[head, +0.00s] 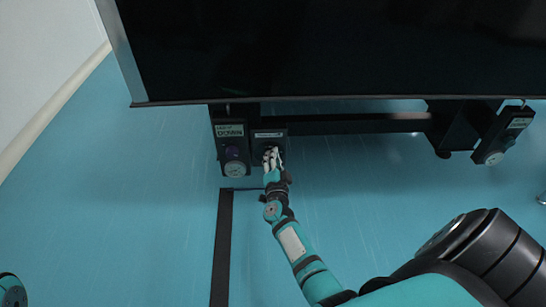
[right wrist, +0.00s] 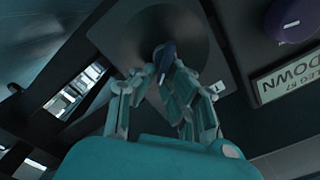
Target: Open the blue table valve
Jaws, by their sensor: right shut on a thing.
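The blue table valve (right wrist: 166,57) is a small dark blue knob on a round dark plate in the right wrist view. In the head view it sits on a dark box (head: 259,147) under the table edge and is mostly hidden by my fingers. My right gripper (head: 272,155) reaches up to this box. In the right wrist view, its fingers (right wrist: 165,80) close around the knob from both sides. My left gripper is not in view.
The dark optical table (head: 330,50) overhangs above. Left of the valve is a panel (head: 229,130) labelled DOWN with a gauge (head: 235,169); its purple knob (right wrist: 290,18) shows in the wrist view. A similar gauge unit (head: 505,133) hangs far right. The blue floor (head: 130,210) is clear at left.

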